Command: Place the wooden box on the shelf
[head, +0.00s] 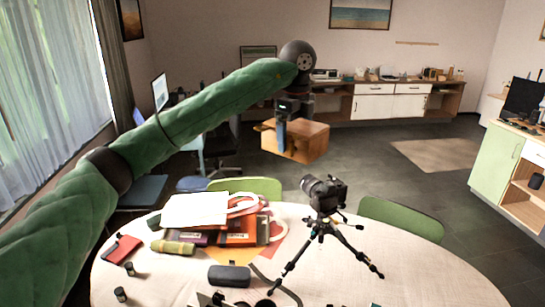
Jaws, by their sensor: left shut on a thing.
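The wooden box (304,144) is a plain brown box, held in the air past the far edge of the table. My left gripper (282,135) is shut on the box at its left side, and the box hangs below the wrist. My left arm reaches in from the left, covered in green. My right gripper does not show. I cannot tell which shelf is meant. A low cabinet with open shelves (334,106) stands along the back wall, and another unit with open shelves (519,182) is at the right.
The round table (420,282) carries a camera (325,192) on a tripod (322,232), a pile of books and papers (196,208), a dark case (230,275) and small items. Green chairs (400,217) stand at its far side. The floor (365,165) beyond is mostly clear.

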